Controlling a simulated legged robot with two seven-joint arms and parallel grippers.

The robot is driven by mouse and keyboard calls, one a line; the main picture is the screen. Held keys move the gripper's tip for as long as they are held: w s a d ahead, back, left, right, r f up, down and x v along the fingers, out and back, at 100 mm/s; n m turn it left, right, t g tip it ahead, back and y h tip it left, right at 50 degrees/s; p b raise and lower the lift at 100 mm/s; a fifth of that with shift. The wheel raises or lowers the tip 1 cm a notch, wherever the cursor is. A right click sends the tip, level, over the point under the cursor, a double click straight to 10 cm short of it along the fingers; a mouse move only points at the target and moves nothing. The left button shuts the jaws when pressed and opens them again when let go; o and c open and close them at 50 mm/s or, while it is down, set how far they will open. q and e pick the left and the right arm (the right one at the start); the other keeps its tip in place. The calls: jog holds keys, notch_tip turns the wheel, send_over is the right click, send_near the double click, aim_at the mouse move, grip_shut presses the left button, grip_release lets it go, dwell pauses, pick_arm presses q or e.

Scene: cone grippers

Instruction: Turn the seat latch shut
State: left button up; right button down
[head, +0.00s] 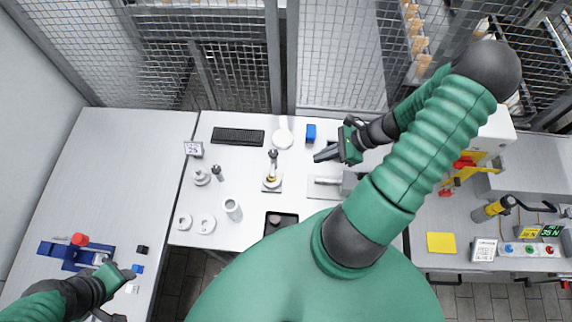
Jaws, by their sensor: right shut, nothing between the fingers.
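No part is plainly marked as the seat latch. A light grey plate with a pale bar (327,181) lies on the white table, partly hidden by my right arm; I cannot tell whether this is the latch or how it is turned. My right gripper (322,156) is shut and empty, just behind this plate and pointing left. A small upright post on a square base (272,183) stands to its left. My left gripper (130,273) is at the lower left, beside a blue fixture with a red knob (79,240); its finger opening is too small to judge.
The white table (240,160) holds a black keyboard (238,136), a white disc (283,139), a blue block (311,132), rings, a cup (233,209) and a dark tray (284,219). A bench at right carries a yellow pad (441,243) and buttons. Mesh fencing stands behind.

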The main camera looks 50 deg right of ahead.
aim_at(273, 162)
jog(key=p+x, duration=0.1)
jog(key=x, duration=0.8)
jog(key=shift+w+a, duration=0.25)
jog(key=shift+a, duration=0.05)
jog(key=w+a+p, duration=0.2)
jog(key=shift+w+f, duration=0.25)
jog(key=shift+w, duration=0.1)
jog(key=shift+w+a, duration=0.3)
jog(key=shift+a, duration=0.05)
pick_arm(q)
jog(key=r, duration=0.1)
jog(key=a+r, duration=0.1)
jog(key=shift+w+r, duration=0.2)
jog(key=shift+r, duration=0.1)
pick_arm(e)
jog(key=shift+a, duration=0.15)
jog(key=shift+w+a, duration=0.2)
pick_arm(q)
jog(key=shift+s+d+r, duration=0.1)
jog(key=shift+s, duration=0.05)
